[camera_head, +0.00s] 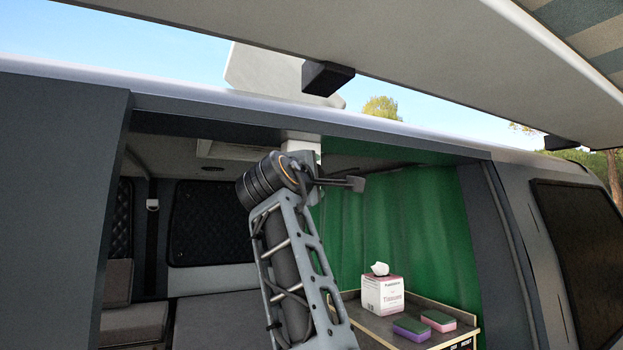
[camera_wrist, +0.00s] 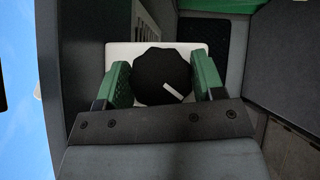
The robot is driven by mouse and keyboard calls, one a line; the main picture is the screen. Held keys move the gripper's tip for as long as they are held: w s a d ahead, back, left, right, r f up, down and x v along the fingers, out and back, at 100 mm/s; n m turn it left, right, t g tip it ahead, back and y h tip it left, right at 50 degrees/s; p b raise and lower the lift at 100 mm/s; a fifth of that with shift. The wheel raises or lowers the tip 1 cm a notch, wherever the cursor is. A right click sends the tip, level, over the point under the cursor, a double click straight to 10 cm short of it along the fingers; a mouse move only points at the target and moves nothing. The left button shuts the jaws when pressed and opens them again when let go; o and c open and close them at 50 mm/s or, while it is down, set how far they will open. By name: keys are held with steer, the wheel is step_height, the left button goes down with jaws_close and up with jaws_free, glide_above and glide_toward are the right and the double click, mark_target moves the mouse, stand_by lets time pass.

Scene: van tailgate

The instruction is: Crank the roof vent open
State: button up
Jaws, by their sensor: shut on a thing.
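A black scalloped knob (camera_wrist: 158,68) with a white mark sits in front of a white plate (camera_wrist: 197,47) in the wrist view. The mark slants at the knob's lower right. My gripper (camera_wrist: 164,80) has its green-padded fingers on both sides of the knob and is shut on it. In the head view, my arm reaches up to the ceiling inside the van and hides the knob and fingers. A white housing (camera_head: 304,143) shows just above my wrist. A pale panel (camera_head: 262,72), apparently the vent lid, stands raised above the roof.
The door opening's upper edge (camera_head: 400,136) runs close above my arm. A green curtain (camera_head: 400,225) hangs behind. A counter (camera_head: 378,324) at lower right holds a tissue box (camera_head: 383,294) and two sponges (camera_head: 412,329). An awning (camera_head: 460,60) overhangs outside.

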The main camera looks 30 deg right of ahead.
steer(key=o, duration=0.5)
steer(key=shift+s+a+r, duration=0.1)
steer(key=shift+s+r, duration=0.1)
steer(key=shift+r, duration=0.25)
steer(key=o, duration=0.4)
steer(key=shift+a+f, duration=0.1)
steer(key=shift+a, duration=0.1)
steer(key=shift+c, duration=0.2)
steer(key=shift+d+f, duration=0.1)
steer(key=b+v, duration=0.5)
steer(key=v, duration=0.8)
steer(key=shift+a, duration=0.3)
